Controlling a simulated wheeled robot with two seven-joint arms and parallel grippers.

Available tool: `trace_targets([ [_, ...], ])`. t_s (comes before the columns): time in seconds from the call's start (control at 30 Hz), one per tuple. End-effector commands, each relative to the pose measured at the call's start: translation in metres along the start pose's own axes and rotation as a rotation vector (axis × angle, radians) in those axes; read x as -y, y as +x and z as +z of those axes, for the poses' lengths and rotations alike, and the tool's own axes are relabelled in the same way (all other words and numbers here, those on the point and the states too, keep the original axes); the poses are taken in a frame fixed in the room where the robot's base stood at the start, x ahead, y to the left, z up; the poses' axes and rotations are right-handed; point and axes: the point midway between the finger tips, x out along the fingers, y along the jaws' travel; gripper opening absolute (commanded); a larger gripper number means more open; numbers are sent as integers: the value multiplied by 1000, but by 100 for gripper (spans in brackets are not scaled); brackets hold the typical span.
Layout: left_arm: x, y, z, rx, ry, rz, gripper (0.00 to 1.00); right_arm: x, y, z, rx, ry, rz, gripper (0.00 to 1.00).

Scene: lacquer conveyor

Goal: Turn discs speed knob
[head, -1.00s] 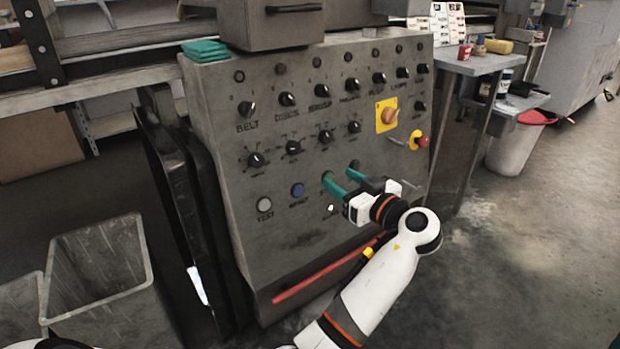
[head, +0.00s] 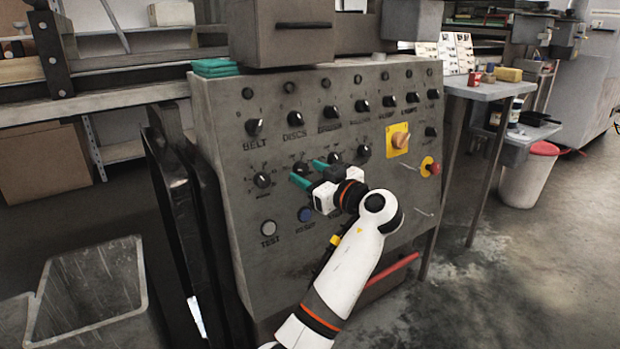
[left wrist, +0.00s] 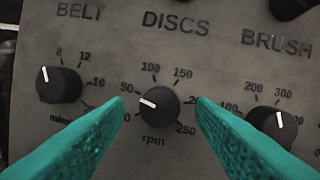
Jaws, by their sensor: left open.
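The discs speed knob (left wrist: 160,105) is a round black knob with a white pointer line, under the DISCS label in the left wrist view. My left gripper (head: 308,173) is open and empty in front of the panel. In the left wrist view its two teal fingers (left wrist: 160,104) appear on either side of the knob, with gaps. Whether the tips reach the knob's depth is unclear.
The belt knob (left wrist: 58,85) and brush knob (left wrist: 273,126) flank the discs knob closely on the grey panel (head: 225,165). A DISCS selector (head: 295,118) sits above. A red emergency button (head: 434,169) is to the right.

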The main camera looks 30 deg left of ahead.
Motion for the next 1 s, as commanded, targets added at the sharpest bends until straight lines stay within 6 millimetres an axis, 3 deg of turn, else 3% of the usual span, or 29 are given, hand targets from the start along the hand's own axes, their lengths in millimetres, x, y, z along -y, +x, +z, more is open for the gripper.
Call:
trace_targets([
  [0.33,0,4,0,0,0,0,49,0,1,0,4,0,2,36],
  [0.6,0,4,0,0,0,0,6,0,1,0,4,0,2,36],
  [0.93,0,4,2,3,50,-9,6,1,7,2,6,1,-3,36],
  [1.0,0,4,2,4,83,-15,6,2,-2,-2,-33,3,-14,36],
])
